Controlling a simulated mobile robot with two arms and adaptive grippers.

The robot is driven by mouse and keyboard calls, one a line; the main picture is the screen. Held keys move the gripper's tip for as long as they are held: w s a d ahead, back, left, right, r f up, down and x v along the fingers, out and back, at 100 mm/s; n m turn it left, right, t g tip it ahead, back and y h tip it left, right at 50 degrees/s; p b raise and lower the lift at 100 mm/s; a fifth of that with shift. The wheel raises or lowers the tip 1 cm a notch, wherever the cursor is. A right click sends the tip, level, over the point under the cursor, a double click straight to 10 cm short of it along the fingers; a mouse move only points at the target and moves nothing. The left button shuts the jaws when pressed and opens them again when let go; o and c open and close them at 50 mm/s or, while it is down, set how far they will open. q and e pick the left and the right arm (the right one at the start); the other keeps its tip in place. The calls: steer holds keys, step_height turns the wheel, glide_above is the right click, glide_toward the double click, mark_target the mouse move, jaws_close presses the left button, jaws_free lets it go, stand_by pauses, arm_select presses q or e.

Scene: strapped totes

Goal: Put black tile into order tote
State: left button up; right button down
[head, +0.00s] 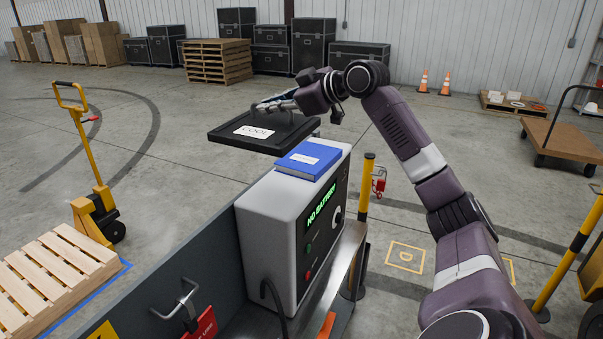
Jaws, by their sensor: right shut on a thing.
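A flat black panel (228,133) with a raised rim and a white label reading "COOL" is at the centre left, behind the grey box. It is the only black tile-like thing I can make out. My right gripper (276,106) is at its far side, shut on it, seemingly at a raised part in its middle; the fingers partly hide the contact. The panel looks roughly level. What lies under it is mostly hidden, and I cannot make out an order tote. My left gripper is not in view.
A grey box (265,230) reading "NO BATTERY" stands close in front, with a blue book (309,160) on top near the panel. A yellow pallet jack (95,205) and wooden pallet (50,270) are at left. Yellow posts (362,215) stand right of the box.

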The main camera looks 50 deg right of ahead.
steer(key=shift+w+a+r, duration=0.25)
steer(key=shift+r, duration=0.05)
steer(key=shift+f+b, duration=0.1)
steer(key=shift+b, duration=0.2)
steer(key=shift+f, duration=0.35)
glide_above(272, 196)
step_height(272, 196, down, 14)
steer(key=shift+f+p, duration=0.6)
steer(key=shift+f, duration=1.9)
steer(key=c, duration=2.5)
jaws_free()
steer(key=shift+f, duration=0.15)
steer(key=o, duration=0.4)
